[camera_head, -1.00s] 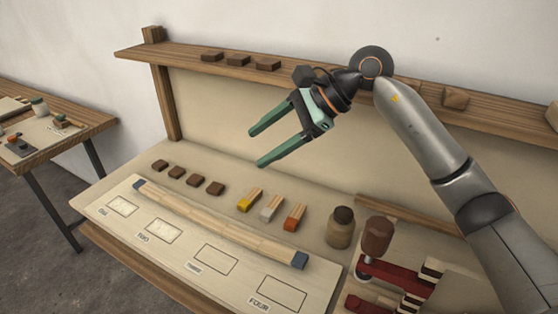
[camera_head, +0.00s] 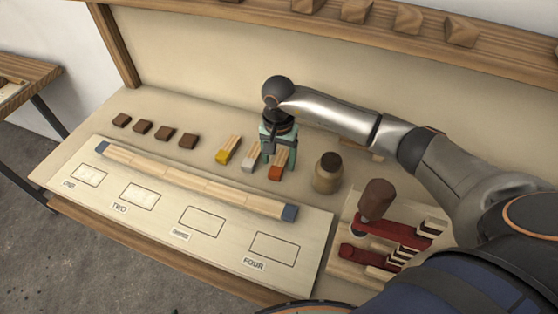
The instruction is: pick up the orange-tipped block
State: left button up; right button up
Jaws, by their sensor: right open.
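The orange-tipped block (camera_head: 276,172) lies on the workbench, a light wooden block with its orange end toward the front. It is the rightmost of three tipped blocks; the white-tipped block (camera_head: 249,163) and the yellow-tipped block (camera_head: 226,152) lie to its left. My right gripper (camera_head: 279,163) points down at the orange-tipped block, its green fingers open on either side of the block's wooden part. The gripper partly hides the block, and I cannot tell whether the fingers touch it. My left gripper is not in view.
A brown jar (camera_head: 328,173) stands close to the right. Red clamps (camera_head: 393,232) lie farther right. Small dark blocks (camera_head: 162,133) lie at left.

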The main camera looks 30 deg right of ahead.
jog(key=shift+f, duration=0.6)
grip_shut()
